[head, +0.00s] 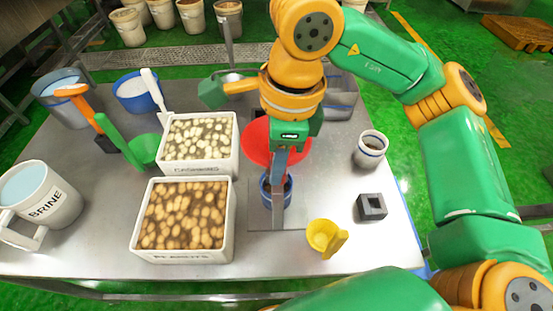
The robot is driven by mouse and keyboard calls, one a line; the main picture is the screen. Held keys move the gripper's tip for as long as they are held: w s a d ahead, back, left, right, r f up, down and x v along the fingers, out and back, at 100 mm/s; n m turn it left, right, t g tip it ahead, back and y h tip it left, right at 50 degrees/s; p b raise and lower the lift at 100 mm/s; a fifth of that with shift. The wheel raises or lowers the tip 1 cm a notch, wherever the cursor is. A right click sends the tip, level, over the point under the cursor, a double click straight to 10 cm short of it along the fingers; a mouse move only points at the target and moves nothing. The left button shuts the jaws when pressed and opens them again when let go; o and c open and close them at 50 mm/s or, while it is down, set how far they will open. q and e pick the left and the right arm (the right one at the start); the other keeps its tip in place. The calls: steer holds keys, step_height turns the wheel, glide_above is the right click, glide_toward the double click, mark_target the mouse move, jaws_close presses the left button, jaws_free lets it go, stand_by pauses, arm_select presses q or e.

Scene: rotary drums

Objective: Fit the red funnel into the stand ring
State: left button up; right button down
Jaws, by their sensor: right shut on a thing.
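The red funnel (258,142) is above the work table, with its wide mouth partly hidden behind my right gripper (289,146). My right gripper points down and is shut on the funnel. A grey upright post (279,190) of the stand rises from a flat base plate (262,217) just below the gripper. A blue-rimmed cup (266,186) stands on the plate behind the post, below the funnel. The stand ring and the funnel's spout are hidden, so I cannot tell whether they touch. My left gripper is out of view.
White bins of cashews (199,168) and peanuts (184,255) stand left of the stand. A yellow scoop (322,236), a grey square block (371,207) and a small cup (370,148) are to the right. A brine jug (42,196) stands far left.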

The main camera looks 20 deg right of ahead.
steer(key=shift+f+b, duration=0.75)
steer(key=shift+f, duration=0.05)
steer(key=c, duration=0.7)
jaws_free()
steer(key=r, duration=0.7)
steer(key=shift+s+d+r+p, duration=0.15)
steer(key=shift+d+p, duration=0.2)
